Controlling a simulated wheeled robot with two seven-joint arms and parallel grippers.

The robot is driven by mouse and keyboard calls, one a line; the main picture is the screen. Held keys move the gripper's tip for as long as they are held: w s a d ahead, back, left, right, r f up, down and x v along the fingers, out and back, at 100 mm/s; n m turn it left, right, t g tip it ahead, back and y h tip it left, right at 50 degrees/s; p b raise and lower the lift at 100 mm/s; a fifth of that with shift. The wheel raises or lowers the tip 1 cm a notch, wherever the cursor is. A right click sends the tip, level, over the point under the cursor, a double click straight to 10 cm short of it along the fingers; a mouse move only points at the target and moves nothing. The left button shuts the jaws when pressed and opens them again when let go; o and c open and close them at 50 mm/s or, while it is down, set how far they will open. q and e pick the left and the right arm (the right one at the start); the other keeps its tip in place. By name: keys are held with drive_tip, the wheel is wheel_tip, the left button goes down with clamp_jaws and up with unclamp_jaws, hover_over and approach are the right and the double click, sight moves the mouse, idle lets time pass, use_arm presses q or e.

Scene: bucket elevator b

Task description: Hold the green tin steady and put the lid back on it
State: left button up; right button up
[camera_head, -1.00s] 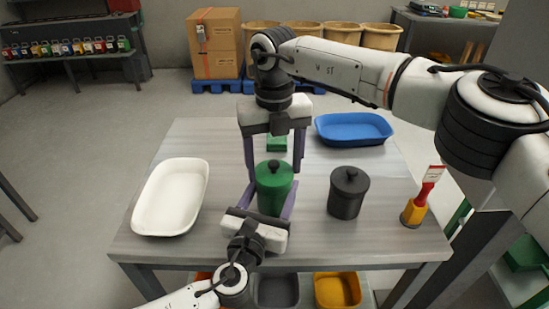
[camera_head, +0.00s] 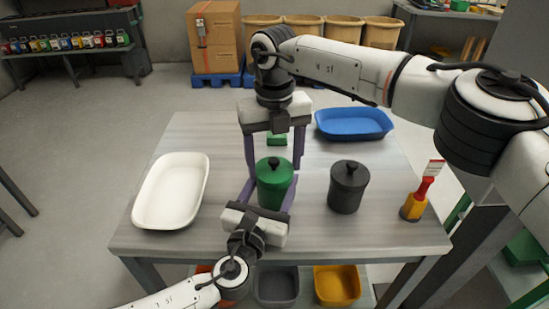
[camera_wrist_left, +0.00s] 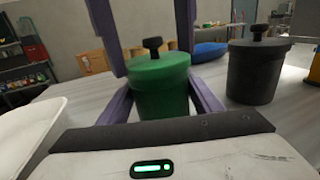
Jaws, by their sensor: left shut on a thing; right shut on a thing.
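The green tin (camera_head: 273,195) stands upright on the grey table; it also shows in the left wrist view (camera_wrist_left: 161,100). Its green lid (camera_head: 274,171) with a black knob sits at the tin's mouth; in the left wrist view the lid (camera_wrist_left: 158,67) looks level, with no clear gap. My left gripper (camera_head: 270,190) is shut around the tin's body from the front, one finger on each side. My right gripper (camera_head: 273,172) reaches down from above and is shut on the lid, its purple fingers at either side. Exact finger contact is partly hidden.
A dark grey lidded tin (camera_head: 346,190) stands close on the right. A white tray (camera_head: 143,205) lies left, a blue tray (camera_head: 352,134) at back right. A red-handled brush in a yellow holder (camera_head: 413,207) stands at the right edge.

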drive_tip(key=shift+f, duration=0.2)
drive_tip(key=o, duration=1.1)
wheel_tip(320, 180, up, 12)
use_arm(q)
drive_tip(key=o, duration=1.6)
drive_tip(key=shift+s, duration=0.1)
drive_tip(key=v, duration=1)
drive_tip(key=shift+a, duration=0.15)
use_arm(e)
drive_tip(key=shift+f, duration=0.15)
